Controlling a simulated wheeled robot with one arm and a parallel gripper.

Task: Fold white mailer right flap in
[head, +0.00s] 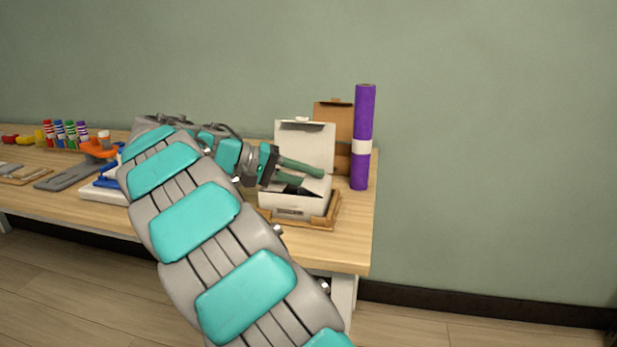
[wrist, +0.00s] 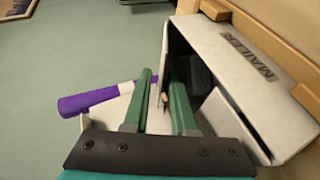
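The white mailer (head: 290,203) stands at the table's right end with its lid (head: 318,137) raised at the back. In the wrist view its labelled front wall (wrist: 240,45) runs along the upper right, beside a dark interior. A white panel (wrist: 220,112) angles inward beside my right-hand finger. My gripper (head: 313,178) reaches over the box opening from the left, its green fingers apart. In the wrist view the gripper (wrist: 160,78) has a pale edge showing between its fingers; I cannot tell whether this is the right flap or whether they touch it.
The mailer sits on a wooden tray (head: 334,215). Behind it stand an open brown box (head: 333,111) and a purple roll (head: 363,110) with a white band. Markers (head: 60,133) and tools lie at the table's left. The table (head: 345,255) ends just right of the tray.

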